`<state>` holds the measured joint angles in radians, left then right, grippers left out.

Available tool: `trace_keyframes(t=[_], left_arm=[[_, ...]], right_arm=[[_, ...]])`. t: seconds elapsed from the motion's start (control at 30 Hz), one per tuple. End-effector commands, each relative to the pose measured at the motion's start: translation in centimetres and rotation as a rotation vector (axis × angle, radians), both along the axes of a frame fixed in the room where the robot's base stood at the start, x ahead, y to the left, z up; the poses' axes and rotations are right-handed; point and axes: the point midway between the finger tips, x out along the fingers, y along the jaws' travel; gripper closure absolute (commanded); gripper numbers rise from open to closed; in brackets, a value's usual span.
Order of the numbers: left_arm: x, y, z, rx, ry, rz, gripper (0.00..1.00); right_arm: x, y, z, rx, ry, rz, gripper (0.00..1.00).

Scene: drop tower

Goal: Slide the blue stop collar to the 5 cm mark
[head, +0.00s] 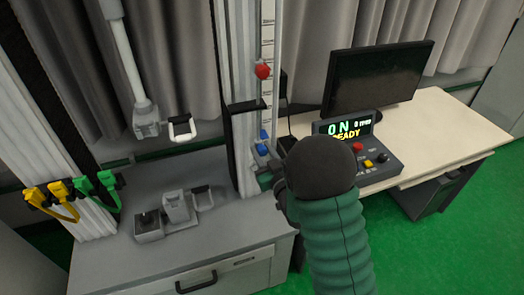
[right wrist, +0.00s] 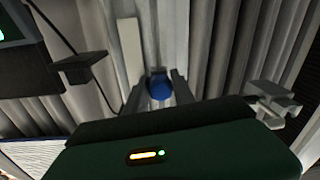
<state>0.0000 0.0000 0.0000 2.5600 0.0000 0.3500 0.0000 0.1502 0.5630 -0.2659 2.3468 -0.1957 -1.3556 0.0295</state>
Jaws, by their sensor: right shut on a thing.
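The blue stop collar (head: 263,135) sits low on the marked scale rail (head: 267,40) of the drop tower, below a red collar (head: 263,71). In the right wrist view, a round blue part of the collar (right wrist: 160,87) lies between the two fingers of my right gripper (right wrist: 159,92). The gripper is shut on it. In the head view my own arm hides most of that gripper (head: 264,160). The scale marks beside the blue collar are too small to read. My left gripper is not in view.
A control box (head: 375,165) reading "ON" and "READY" and a dark monitor (head: 378,78) stand on the right desk. A grey cabinet (head: 235,235) carries small metal blocks (head: 177,207). A hanging rod (head: 125,50) with a clamp is at left, near yellow and green clips (head: 62,190).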

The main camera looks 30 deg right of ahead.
Motion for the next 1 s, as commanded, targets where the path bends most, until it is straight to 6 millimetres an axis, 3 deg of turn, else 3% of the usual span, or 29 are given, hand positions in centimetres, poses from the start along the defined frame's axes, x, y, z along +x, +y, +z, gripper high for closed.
trace_keyframes(t=[0.17, 0.4, 0.5, 0.83, 0.87, 1.0], left_arm=[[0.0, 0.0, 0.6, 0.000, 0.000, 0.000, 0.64], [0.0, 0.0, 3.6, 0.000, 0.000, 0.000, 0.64], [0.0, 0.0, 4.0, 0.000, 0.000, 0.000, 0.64], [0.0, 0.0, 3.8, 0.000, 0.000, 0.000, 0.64], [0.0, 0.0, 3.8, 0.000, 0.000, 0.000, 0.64], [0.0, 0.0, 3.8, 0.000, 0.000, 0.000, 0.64]], right_arm=[[0.0, 0.0, 1.1, -0.001, -0.004, 0.002, 1.00], [0.0, 0.0, 6.2, -0.001, -0.006, 0.001, 1.00], [0.0, 0.0, 7.2, -0.001, -0.006, 0.001, 1.00], [0.0, 0.0, 7.1, -0.002, -0.004, 0.002, 1.00], [0.0, 0.0, 7.1, -0.001, -0.003, 0.001, 0.66], [0.0, 0.0, 7.1, 0.000, -0.002, 0.001, 0.48]])
